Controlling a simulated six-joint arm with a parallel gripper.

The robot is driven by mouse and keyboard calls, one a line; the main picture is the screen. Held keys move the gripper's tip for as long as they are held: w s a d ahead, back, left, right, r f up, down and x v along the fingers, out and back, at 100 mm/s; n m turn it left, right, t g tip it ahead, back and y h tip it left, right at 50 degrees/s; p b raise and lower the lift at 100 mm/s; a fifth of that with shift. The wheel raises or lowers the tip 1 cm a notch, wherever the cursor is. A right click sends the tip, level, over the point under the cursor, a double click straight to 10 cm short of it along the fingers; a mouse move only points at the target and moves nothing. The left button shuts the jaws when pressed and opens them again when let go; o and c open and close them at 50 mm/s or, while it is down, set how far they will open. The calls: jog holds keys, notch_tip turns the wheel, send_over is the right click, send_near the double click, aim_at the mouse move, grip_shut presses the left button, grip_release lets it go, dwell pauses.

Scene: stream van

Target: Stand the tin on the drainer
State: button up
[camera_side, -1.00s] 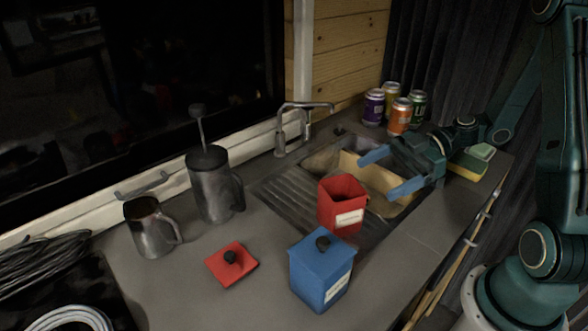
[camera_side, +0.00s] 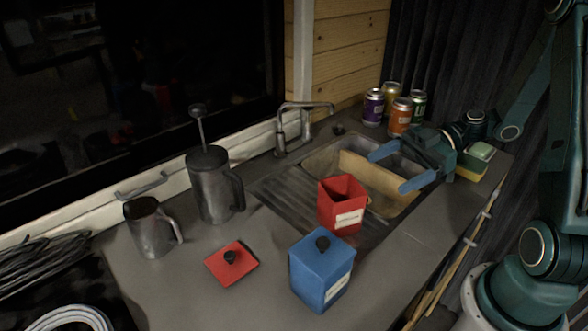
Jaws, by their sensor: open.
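A red tin (camera_side: 342,205) without a lid stands upright on the ribbed metal drainer (camera_side: 290,190), at its front right part beside the basin. A pale label is on its front. Its red lid (camera_side: 232,263) with a black knob lies on the counter to the left. A blue tin (camera_side: 321,275) with its lid on stands on the counter in front. My gripper (camera_side: 387,173) is open and empty over the sink basin, right of the red tin and apart from it. Its blue fingers point left.
A tap (camera_side: 292,128) rises behind the sink. Several cans (camera_side: 400,115) stand at the back right, and a sponge (camera_side: 474,161) lies right of the gripper. A press pot (camera_side: 211,188) and a metal jug (camera_side: 150,228) stand left of the drainer.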

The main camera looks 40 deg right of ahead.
jog(key=s+a+r+m+g+h, duration=0.2)
jog(key=s+a+m+g+h, duration=0.2)
jog(key=h, duration=0.4)
jog(key=s+d+r+m+t+h, duration=0.1)
jog(key=s+r+m+t+h, duration=0.3)
jog(key=s+r+m, duration=0.3)
jog(key=shift+d+r+m+h, duration=0.3)
jog(key=shift+r+m+h, duration=0.55)
jog(key=shift+m, duration=0.35)
jog(key=shift+s, duration=0.1)
dwell(0.8)
